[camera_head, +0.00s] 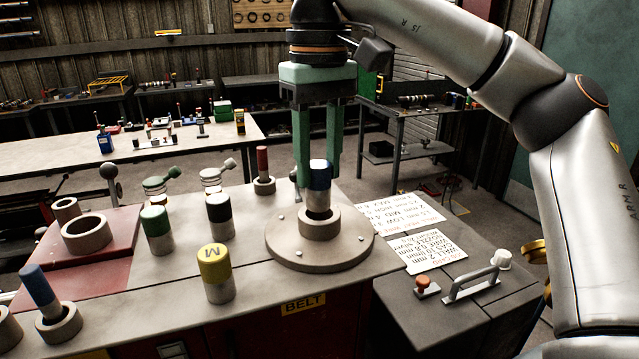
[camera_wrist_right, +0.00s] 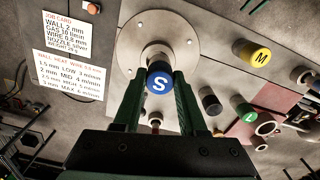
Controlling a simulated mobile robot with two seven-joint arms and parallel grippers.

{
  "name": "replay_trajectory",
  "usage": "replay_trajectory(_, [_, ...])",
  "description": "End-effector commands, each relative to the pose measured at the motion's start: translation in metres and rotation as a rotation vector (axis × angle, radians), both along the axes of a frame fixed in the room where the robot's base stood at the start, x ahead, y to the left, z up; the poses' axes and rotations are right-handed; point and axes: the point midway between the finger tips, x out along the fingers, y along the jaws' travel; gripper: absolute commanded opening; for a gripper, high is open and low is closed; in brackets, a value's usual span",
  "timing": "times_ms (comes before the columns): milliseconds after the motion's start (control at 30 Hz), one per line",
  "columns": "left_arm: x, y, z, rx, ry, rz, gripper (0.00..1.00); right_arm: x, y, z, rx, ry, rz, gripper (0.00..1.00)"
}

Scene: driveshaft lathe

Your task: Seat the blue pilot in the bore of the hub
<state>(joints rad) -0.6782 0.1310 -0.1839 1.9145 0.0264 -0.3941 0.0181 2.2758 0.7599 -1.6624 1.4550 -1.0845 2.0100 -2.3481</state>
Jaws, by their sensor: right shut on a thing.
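The blue pilot (camera_head: 319,177) is an upright cylinder with a blue band and bare metal below. In the right wrist view its blue end face (camera_wrist_right: 159,80) shows a white S. My right gripper (camera_head: 316,187) has green fingers and is shut on the pilot, directly above the hub. The hub (camera_head: 292,246) is a round metal flange with a raised collar and a dark bore. The pilot's lower end is at the mouth of the bore; I cannot tell whether it has entered. The hub's flange also shows in the right wrist view (camera_wrist_right: 139,33). My left gripper is not in view.
A yellow M cylinder (camera_head: 215,273), a black-topped one (camera_head: 220,221) and a green-topped one (camera_head: 156,230) stand left of the hub. A blue-topped peg (camera_head: 38,287) leans in a ring at far left. Cards (camera_head: 430,250) and a handle (camera_head: 470,287) lie to the right.

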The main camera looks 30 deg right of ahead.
Motion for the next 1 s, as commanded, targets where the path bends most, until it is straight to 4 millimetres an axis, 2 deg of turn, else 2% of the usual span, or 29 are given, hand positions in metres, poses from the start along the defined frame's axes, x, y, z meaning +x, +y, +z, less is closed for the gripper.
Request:
replay_trajectory(367, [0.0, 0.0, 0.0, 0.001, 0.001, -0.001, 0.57, 0.004, -0.004, -0.034, 0.001, 0.001, 0.001, 0.0])
replay_trajectory(800, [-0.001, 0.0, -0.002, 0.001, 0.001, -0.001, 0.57, 0.004, -0.004, -0.04, 0.0, -0.001, 0.0, 0.0])
replay_trajectory(833, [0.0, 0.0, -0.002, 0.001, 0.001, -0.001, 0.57, 0.004, -0.004, -0.04, -0.001, 0.0, 0.0, 0.43])
replay_trajectory(1000, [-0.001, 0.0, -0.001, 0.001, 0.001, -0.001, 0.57, 0.004, -0.004, -0.04, -0.001, 0.0, 0.0, 0.62])
